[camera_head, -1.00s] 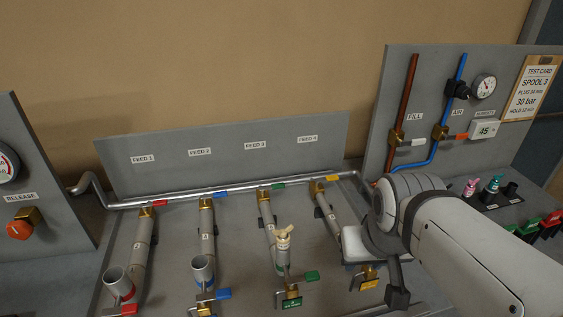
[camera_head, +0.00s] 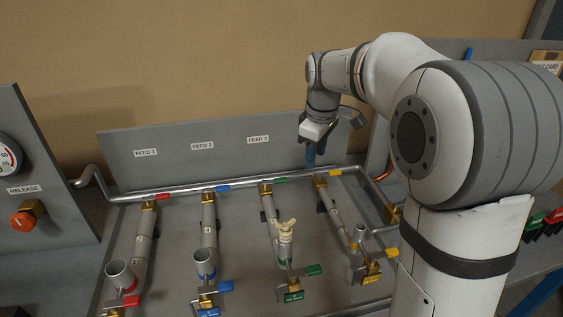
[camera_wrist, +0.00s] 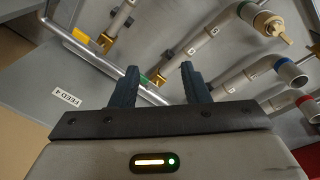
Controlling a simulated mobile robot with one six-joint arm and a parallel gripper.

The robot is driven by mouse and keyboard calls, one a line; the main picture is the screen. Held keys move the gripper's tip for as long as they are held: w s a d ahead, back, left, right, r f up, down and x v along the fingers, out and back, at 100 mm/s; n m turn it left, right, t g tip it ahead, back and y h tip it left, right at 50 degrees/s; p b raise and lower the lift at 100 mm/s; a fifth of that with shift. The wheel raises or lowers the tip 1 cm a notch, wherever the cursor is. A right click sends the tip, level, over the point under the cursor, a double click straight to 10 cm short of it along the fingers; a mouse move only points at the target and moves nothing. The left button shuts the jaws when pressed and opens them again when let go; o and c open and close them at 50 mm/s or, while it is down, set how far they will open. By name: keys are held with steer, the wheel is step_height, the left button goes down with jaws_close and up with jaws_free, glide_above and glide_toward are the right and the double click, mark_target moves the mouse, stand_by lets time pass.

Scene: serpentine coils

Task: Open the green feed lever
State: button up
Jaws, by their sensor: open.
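The green feed lever (camera_head: 279,181) sits on a brass valve (camera_head: 265,188) where the FEED 3 branch meets the long silver pipe. It points right, along that pipe and across its branch. In the wrist view a small part of the green lever (camera_wrist: 145,80) shows beside the left finger, with the brass valve (camera_wrist: 158,79) between the fingertips in the picture. My gripper (camera_head: 311,160) points down, above and right of the lever in the head view, apart from it. In the wrist view my gripper (camera_wrist: 160,71) is open, with nothing between its fingers.
The yellow lever (camera_head: 334,173) is close on the right; the blue (camera_head: 221,188) and red (camera_head: 161,197) levers are left. The back panel (camera_head: 225,160) rises behind the pipe. A capped stub (camera_head: 285,240) stands in front. Another green lever (camera_head: 314,269) is lower down.

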steer(key=w+a+f+n+g, duration=0.1)
steer(key=w+a+f+n, duration=0.35)
steer(key=w, duration=0.55)
steer(key=n, duration=0.4)
glide_toward(281, 179)
steer(key=shift+w+a+f+n+g, duration=0.1)
steer(key=shift+w+f+n+g, duration=0.2)
steer(key=shift+w, duration=0.1)
step_height(281, 179, down, 7)
steer(key=shift+f+p, duration=0.2)
steer(key=shift+p, duration=0.3)
steer(key=shift+c, duration=0.3)
jaws_close()
